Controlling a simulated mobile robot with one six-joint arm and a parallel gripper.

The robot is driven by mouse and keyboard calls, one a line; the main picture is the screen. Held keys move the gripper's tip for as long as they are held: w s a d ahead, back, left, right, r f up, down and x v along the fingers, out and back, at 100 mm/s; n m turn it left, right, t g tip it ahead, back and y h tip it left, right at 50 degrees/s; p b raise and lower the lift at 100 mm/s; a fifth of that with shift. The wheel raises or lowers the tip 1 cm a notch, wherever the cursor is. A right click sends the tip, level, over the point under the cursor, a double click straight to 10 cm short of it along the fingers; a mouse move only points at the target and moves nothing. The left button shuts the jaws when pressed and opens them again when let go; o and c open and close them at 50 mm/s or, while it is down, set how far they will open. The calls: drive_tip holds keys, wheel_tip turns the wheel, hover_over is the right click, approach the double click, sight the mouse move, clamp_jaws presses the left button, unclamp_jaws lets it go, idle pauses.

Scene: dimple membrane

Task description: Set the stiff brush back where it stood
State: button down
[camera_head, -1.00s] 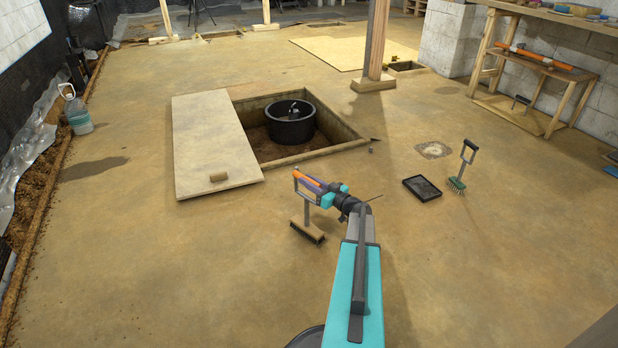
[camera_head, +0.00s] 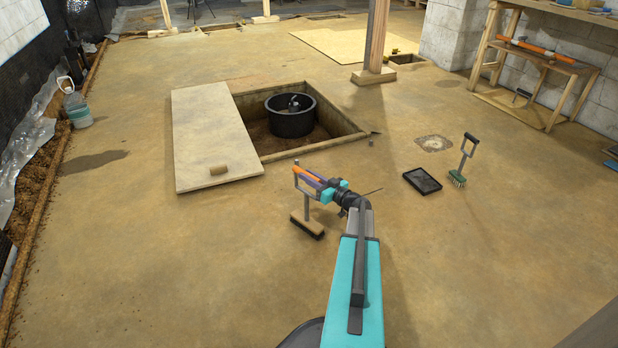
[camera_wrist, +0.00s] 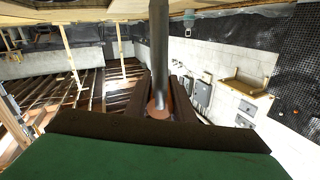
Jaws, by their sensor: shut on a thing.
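In the wrist view, a grey bar (camera_wrist: 159,50) runs down the middle between dark fingers, and a green surface with a dark brown edge fills the bottom; the tan block is not clear there.
An open pit with a black tub (camera_head: 290,118) and a wooden cover board (camera_head: 212,150) lie ahead. The floor around the held brush is clear.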

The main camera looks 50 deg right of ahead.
drive_tip(key=shift+f+b, duration=0.4)
drive_tip(key=shift+b, duration=0.15)
idle(0.4)
drive_tip(key=c, duration=1.5)
unclamp_jaws()
drive_tip(key=shift+o, duration=0.2)
drive_tip(key=shift+f, duration=0.1)
drive_tip(key=shift+s, duration=0.15)
drive_tip(key=s+p, duration=0.4)
drive_tip(key=s, duration=0.9)
drive_tip(key=shift+s, duration=0.3)
drive_tip(key=shift+w, duration=0.1)
